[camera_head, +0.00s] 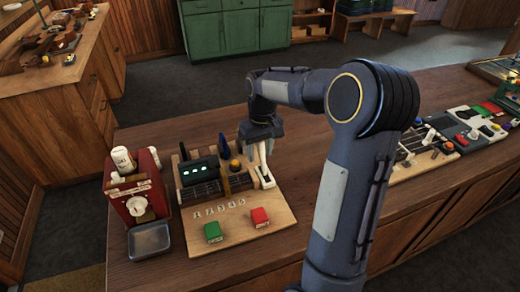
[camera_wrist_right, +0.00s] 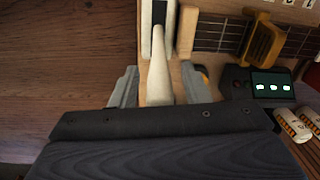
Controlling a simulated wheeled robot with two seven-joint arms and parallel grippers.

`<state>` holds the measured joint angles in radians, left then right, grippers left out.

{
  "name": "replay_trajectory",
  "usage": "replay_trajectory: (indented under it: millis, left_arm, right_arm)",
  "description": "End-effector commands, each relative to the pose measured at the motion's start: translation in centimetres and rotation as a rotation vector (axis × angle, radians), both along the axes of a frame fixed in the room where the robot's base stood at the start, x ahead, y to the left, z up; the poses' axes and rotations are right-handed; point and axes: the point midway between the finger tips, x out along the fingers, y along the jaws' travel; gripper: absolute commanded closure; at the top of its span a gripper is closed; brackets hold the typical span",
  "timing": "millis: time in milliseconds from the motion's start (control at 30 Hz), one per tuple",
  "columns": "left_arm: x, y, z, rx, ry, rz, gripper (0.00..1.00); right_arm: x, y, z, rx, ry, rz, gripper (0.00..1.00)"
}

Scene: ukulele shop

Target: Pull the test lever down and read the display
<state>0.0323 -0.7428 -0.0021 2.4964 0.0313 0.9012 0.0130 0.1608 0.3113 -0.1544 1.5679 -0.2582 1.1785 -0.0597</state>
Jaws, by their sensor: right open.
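The test lever (camera_head: 264,164) is a pale stick in a slotted mount at the right side of the wooden test board (camera_head: 239,240). My right gripper (camera_head: 262,142) is over the lever. In the right wrist view, its open fingers (camera_wrist_right: 160,88) stand on both sides of the pale lever (camera_wrist_right: 160,62), with visible gaps. The dark display (camera_head: 199,170) stands on the left of the board, with several small lit marks. It also shows in the right wrist view (camera_wrist_right: 272,86), where the marks are too small to read. My left gripper is not in view.
A red box with a dial (camera_head: 139,195) and a metal tray (camera_head: 151,240) stand left of the board. A green button (camera_head: 213,231) and a red button (camera_head: 260,217) sit on its front part. More boards with controls (camera_head: 462,130) lie right of my arm.

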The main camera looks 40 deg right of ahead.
Motion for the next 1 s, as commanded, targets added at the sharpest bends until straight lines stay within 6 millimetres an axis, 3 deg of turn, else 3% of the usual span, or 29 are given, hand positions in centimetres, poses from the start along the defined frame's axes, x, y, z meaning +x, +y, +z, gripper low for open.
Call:
replay_trajectory:
  millis: [233,567,1000]
  left_arm:
    - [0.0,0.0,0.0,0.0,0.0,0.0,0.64]
    - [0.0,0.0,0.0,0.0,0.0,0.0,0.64]
    - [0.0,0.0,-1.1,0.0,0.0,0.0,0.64]
  right_arm:
    - [0.0,0.0,-0.1,0.0,-0.001,0.0,0.58]
    - [0.0,0.0,-0.1,0.0,-0.001,0.0,1.0]
    - [-0.2,0.1,-0.2,-0.011,-0.039,0.001,1.0]
